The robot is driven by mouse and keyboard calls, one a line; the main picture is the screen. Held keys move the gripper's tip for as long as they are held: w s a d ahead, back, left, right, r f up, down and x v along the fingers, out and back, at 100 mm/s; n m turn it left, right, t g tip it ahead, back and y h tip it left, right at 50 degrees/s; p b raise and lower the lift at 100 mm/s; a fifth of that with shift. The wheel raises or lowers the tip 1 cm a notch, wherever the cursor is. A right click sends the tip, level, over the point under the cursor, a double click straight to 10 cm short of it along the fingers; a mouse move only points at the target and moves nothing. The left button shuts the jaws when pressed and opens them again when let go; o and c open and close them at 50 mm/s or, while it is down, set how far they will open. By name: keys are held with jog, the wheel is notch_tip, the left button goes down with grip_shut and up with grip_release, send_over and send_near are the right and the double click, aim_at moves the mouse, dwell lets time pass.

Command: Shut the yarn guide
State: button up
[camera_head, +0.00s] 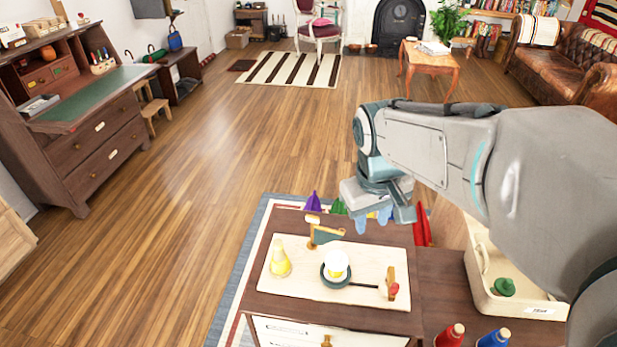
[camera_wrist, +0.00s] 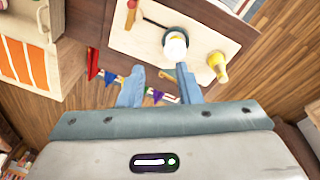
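A pale wooden board (camera_head: 300,285) lies on the dark cabinet top. At its back edge stands a small wooden piece with a dark green arm (camera_head: 326,235), which looks like the yarn guide; I cannot tell how far it is open. In the wrist view a bit of wood (camera_wrist: 167,75), perhaps part of it, shows between my fingers. A white ball in a dark bowl (camera_head: 336,268) and a yellow cone (camera_head: 280,258) are on the board. My gripper (camera_head: 373,220) is open and empty, pointing down behind the board, right of the guide; its fingers are apart in the wrist view (camera_wrist: 160,69).
A wooden post with a red bead (camera_head: 391,285) stands at the board's right end. A cream crate (camera_head: 480,285) is on the right, with red (camera_head: 450,336) and blue (camera_head: 494,338) pegs in front. The floor left is clear.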

jog(key=w+a+n+g+h, duration=0.1)
jog(key=w+a+n, duration=0.2)
jog(key=w, duration=0.4)
jog(key=n+g+h+p, duration=0.2)
jog(key=n+p, duration=0.2)
jog(key=n, duration=0.3)
send_over(312, 216)
jog(key=w+a, duration=0.2)
jog(key=a, duration=0.3)
notch_tip(312, 216, down, 8)
jog(key=f, duration=0.1)
jog(key=x, duration=0.4)
jog(key=p+x, duration=0.1)
jog(key=x, duration=0.7)
jog(key=shift+s+d+f, duration=0.1)
jog(key=shift+s+d, duration=0.1)
jog(key=shift+d, duration=0.2)
grip_shut()
